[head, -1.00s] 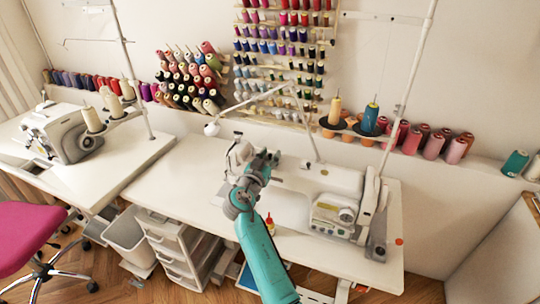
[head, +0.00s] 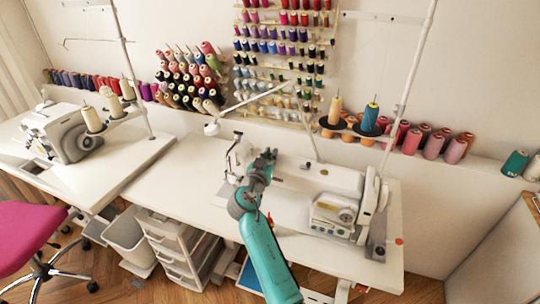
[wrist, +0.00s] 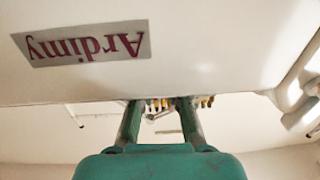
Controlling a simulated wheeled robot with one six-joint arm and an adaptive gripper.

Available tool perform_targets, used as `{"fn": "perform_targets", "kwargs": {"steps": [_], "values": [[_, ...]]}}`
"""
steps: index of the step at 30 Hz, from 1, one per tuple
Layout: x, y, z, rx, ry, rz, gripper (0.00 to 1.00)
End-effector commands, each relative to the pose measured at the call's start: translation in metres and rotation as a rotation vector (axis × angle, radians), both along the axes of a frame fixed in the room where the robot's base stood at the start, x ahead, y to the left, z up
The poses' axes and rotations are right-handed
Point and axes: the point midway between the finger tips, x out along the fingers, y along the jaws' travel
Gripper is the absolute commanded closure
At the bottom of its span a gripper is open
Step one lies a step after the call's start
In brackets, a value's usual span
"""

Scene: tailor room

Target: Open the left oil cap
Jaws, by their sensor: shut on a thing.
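The white sewing machine (head: 330,183) stands on the right table, its left end partly behind my arm. In the wrist view its smooth white body (wrist: 215,60) fills the upper part, with an upside-down "Ardimy" label (wrist: 80,42). My gripper (head: 270,154) is over the machine's left part. In the wrist view my gripper (wrist: 159,104) has its two fingers a small distance apart, tips at the body's edge. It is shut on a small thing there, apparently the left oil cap. The cap itself is hidden or too small to make out.
A thread stand (head: 310,130) rises behind the machine. Thread spools (head: 430,142) line the wall ledge. A second sewing machine (head: 65,135) stands on the left table (head: 110,165). The right table's front left part (head: 175,185) is clear.

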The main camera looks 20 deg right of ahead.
Motion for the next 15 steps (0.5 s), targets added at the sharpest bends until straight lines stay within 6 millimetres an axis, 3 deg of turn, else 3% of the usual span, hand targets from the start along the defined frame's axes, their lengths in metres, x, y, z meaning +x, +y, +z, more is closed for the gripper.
{"fn": "perform_targets", "kwargs": {"steps": [15], "values": [[-0.0006, -0.0015, 0.0006, 0.001, -0.003, 0.262, 1.00]]}}
